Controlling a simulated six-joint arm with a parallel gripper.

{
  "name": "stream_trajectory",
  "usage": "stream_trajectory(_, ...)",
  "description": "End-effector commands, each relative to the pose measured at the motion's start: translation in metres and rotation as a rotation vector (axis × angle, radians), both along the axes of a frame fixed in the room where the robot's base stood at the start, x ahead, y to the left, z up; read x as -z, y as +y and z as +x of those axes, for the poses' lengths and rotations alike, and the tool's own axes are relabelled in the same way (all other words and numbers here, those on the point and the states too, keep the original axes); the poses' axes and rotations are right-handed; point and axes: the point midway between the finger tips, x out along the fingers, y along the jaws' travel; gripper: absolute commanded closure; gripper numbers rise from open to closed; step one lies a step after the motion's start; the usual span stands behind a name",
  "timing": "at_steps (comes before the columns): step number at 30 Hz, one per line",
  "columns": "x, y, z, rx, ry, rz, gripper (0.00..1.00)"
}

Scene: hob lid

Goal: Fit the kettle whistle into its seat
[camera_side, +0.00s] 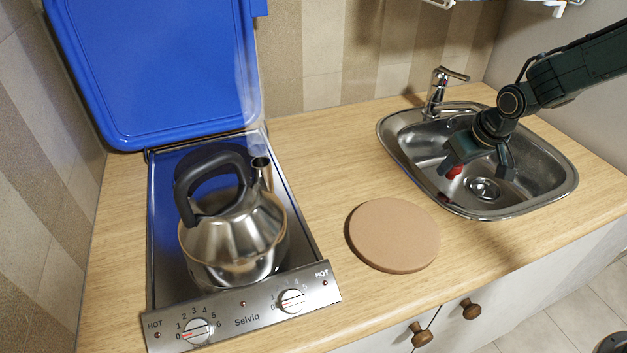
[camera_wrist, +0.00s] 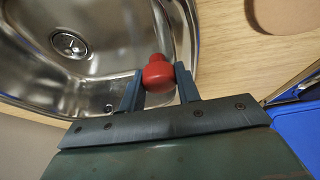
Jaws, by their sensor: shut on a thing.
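The red kettle whistle (camera_wrist: 158,76) is between the two fingers of my gripper (camera_wrist: 158,90), which is shut on it in the wrist view. In the side view my gripper (camera_side: 481,168) is over the sink, and only a small red part of the whistle (camera_side: 455,171) shows beside the finger. The steel kettle (camera_side: 235,235) with a black handle stands upright on the hob at the left. Its spout (camera_side: 262,170) points up at the back right, with an open end; the seat inside cannot be made out. My gripper is well to the right of the kettle.
The steel sink (camera_side: 560,185) has a tap (camera_side: 437,92) at its back left. A round tan board (camera_side: 394,235) lies on the wooden worktop between hob and sink. The blue hob lid (camera_side: 155,70) stands open behind the kettle. Hooks hang at the top right.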

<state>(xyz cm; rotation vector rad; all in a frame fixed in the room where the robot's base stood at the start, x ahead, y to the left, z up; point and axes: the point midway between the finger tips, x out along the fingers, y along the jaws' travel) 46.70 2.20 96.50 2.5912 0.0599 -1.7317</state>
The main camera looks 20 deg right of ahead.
Motion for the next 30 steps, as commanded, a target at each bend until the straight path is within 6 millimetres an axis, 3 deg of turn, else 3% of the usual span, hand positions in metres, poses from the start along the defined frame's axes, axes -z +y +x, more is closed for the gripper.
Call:
stream_trajectory(15, -0.057, 0.116, 0.064, -0.201, 0.003, 0.005, 0.86)
stream_trajectory(22, -0.089, 0.177, 0.076, -0.295, 0.004, 0.006, 0.86)
stream_trajectory(30, -0.129, 0.249, 0.075, -0.405, 0.008, 0.007, 0.86)
